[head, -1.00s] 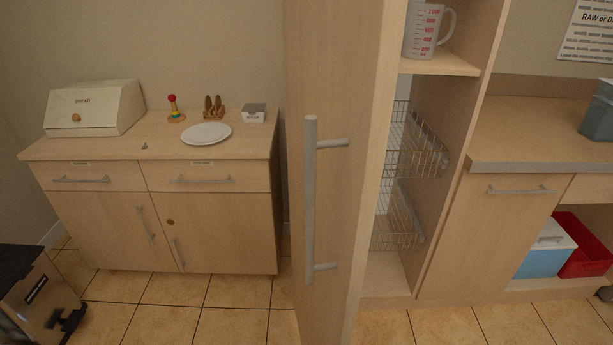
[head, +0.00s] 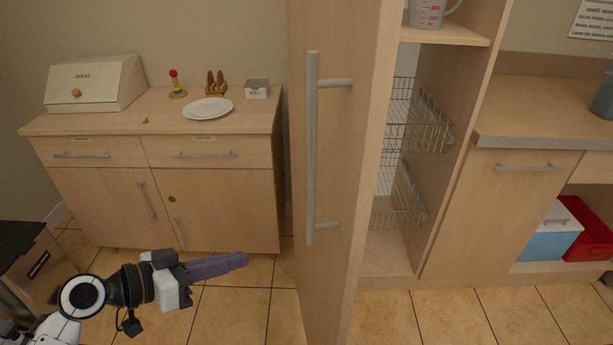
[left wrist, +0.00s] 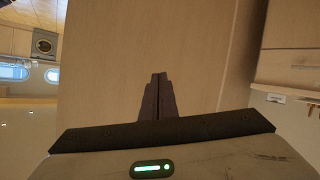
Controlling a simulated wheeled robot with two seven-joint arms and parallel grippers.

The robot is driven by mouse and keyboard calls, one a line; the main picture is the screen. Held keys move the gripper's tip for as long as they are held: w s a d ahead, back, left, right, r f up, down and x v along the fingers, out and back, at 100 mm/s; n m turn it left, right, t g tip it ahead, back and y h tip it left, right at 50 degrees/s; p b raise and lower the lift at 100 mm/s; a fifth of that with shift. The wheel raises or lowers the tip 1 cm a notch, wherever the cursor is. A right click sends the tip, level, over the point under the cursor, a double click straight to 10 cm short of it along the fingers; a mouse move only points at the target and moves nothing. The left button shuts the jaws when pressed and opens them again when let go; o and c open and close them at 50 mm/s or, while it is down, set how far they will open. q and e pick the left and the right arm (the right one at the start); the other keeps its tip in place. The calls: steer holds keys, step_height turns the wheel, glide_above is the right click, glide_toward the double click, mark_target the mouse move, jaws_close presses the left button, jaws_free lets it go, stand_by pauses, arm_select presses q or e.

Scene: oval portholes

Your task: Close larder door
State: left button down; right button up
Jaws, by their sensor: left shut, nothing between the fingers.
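The larder door (head: 336,200) stands open in the middle of the head view, with its long grey bar handle (head: 312,150) on the face turned to the left. The larder (head: 440,180) behind it shows wire baskets (head: 402,190) and a measuring jug (head: 428,12). My left gripper (head: 245,259) is shut and empty, low and left of the door, pointing right. In the left wrist view its closed dark fingers (left wrist: 158,80) stand in front of a broad wooden panel (left wrist: 150,40), probably the door. Contact cannot be told. My right gripper is not in view.
A sideboard (head: 225,212) with a bread bin (head: 95,85), a plate (head: 208,108) and small items stands at the left. A worktop (head: 540,125) is at the right, with a blue box (head: 548,240) and red crate (head: 590,235) below. Tiled floor (head: 235,315) lies before the sideboard.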

arm_select(q)
step_height(320, 180, up, 13)
steer(key=m+g+h+b, duration=0.1)
steer(key=m+g+h, duration=0.1)
steer(key=m+h, duration=0.2)
steer(key=m+g+h, duration=0.3)
steer(key=m, duration=0.2)
glide_toward(331, 161)
steer(key=d+p, duration=0.2)
steer(key=d, duration=0.1)
steer(key=d+p, duration=0.1)
steer(key=d, duration=0.1)
steer(key=shift+w+d+r+p, duration=0.1)
steer(key=shift+w+r+p, duration=0.2)
steer(key=shift+w, duration=0.1)
steer(key=shift+w+d+f, duration=0.15)
steer(key=shift+d+f, duration=0.05)
steer(key=shift+d, duration=0.4)
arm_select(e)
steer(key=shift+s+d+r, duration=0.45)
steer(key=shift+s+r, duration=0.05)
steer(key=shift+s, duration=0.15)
